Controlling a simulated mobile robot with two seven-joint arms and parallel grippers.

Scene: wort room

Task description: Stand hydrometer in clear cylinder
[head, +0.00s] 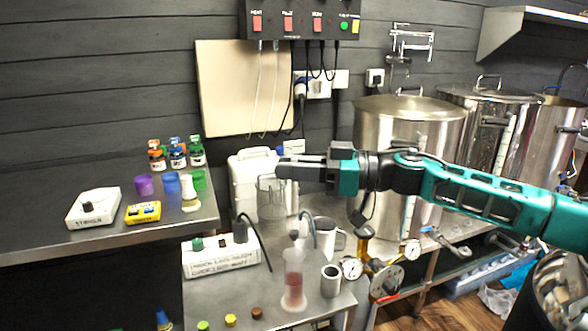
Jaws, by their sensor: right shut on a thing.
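A clear cylinder (272,207) stands upright in front of the white canister at the back of the lower bench. My right gripper (284,167) reaches in from the right, level, with its dark fingers at the cylinder's top. It is shut on a slim thing, which I take to be the hydrometer. The hydrometer's glass is too faint to make out against the cylinder and canister, so I cannot tell how far it is inside. My left gripper is not in view.
A clear bottle with red contents (293,282), a steel cup (331,281) and a white labelled box (220,257) stand on the lower bench. A white jerrycan (243,165) is behind. Steel kettles (408,125) fill the right. Small bottles and cups crowd the left shelf.

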